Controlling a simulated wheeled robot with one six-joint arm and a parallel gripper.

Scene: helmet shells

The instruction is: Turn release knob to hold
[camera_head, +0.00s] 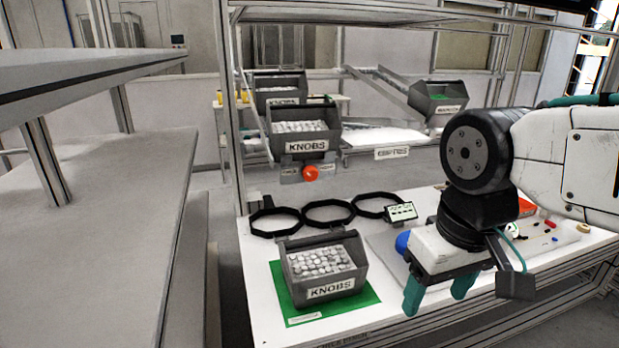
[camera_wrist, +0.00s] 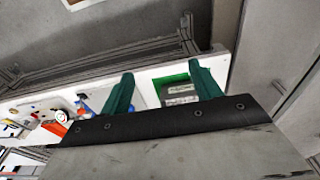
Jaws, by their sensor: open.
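A round orange-red knob (camera_head: 311,173), apparently the release knob, sits below the front of the rear bin labelled KNOBS (camera_head: 304,128). A small label plate (camera_head: 290,176) shows beside it; its words and the knob's setting are too small to read. My gripper (camera_head: 436,295) is open and empty, with green fingers pointing down near the front edge of the white table (camera_head: 240,290). It is well to the right of and nearer than the knob. In the wrist view my gripper (camera_wrist: 162,78) shows both fingers apart, with nothing between them. I cannot make out the knob there.
A filled KNOBS bin (camera_head: 322,272) stands on a green mat (camera_head: 360,297). Several black rings (camera_head: 327,213) and a small sign (camera_head: 401,211) are behind it. A blue object (camera_head: 402,242) is beside my gripper. A grey bench (camera_head: 110,200) is at left.

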